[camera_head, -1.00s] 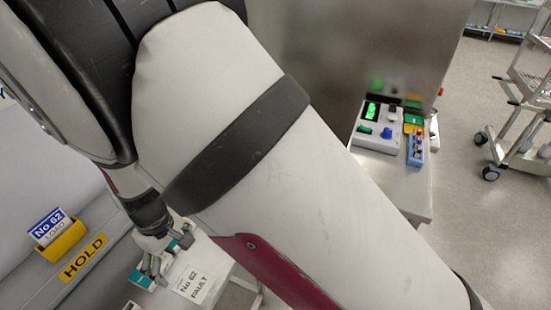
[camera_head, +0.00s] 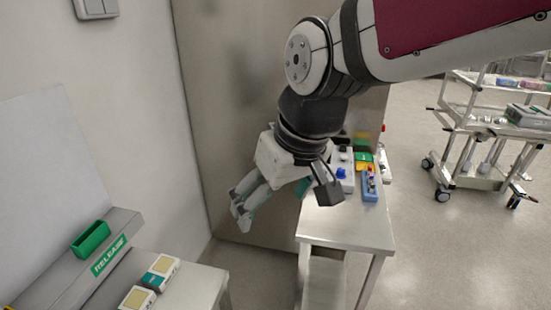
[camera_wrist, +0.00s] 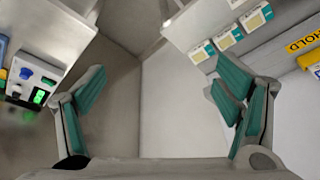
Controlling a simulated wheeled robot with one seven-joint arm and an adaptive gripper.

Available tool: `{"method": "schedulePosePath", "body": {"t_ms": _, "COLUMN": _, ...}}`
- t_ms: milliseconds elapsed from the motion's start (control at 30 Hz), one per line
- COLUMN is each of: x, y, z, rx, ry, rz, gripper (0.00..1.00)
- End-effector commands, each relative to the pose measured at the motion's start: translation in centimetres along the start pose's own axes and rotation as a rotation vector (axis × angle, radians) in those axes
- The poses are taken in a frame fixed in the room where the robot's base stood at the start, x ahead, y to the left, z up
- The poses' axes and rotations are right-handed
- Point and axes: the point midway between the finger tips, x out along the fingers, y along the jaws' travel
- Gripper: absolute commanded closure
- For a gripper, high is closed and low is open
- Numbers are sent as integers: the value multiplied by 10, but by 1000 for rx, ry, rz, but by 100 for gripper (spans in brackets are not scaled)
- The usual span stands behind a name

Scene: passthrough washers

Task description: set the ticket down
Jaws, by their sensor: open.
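My gripper (camera_head: 286,204) hangs in front of the grey metal panel, its fingers spread and pointing down. In the wrist view my gripper (camera_wrist: 158,85) is open, with nothing between its teal pads. In the wrist view a yellow holder (camera_wrist: 308,60) sits at the right edge beside the HOLD label, with a cut-off sliver of the ticket (camera_wrist: 316,71) showing in it. The ticket's face cannot be read there. A green holder (camera_head: 90,239) beside the RELEASE label looks empty.
Teal and cream blocks (camera_head: 160,272) stand on a white bench at lower left. A steel table (camera_head: 345,230) carries a control box (camera_head: 345,172) and a blue button box (camera_head: 370,188), partly behind my gripper. A cart (camera_head: 470,175) stands at right. Floor between bench and table is clear.

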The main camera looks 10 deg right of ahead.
Motion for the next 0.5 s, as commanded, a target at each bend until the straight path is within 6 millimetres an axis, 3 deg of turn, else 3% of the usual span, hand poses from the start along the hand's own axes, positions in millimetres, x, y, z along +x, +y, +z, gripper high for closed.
{"method": "schedulePosePath", "body": {"t_ms": 33, "x": -16, "y": 14, "z": 13, "rx": 46, "ry": 33, "rz": 24, "gripper": 16}}
{"method": "schedulePosePath", "body": {"t_ms": 200, "x": -50, "y": 43, "z": 57, "rx": 176, "ry": 102, "rz": 104, "gripper": 16}}
{"method": "schedulePosePath", "body": {"t_ms": 333, "x": -63, "y": 54, "z": 82, "rx": 245, "ry": 137, "rz": 152, "gripper": 16}}
{"method": "schedulePosePath", "body": {"t_ms": 500, "x": -69, "y": 59, "z": 97, "rx": 283, "ry": 155, "rz": 182, "gripper": 16}}
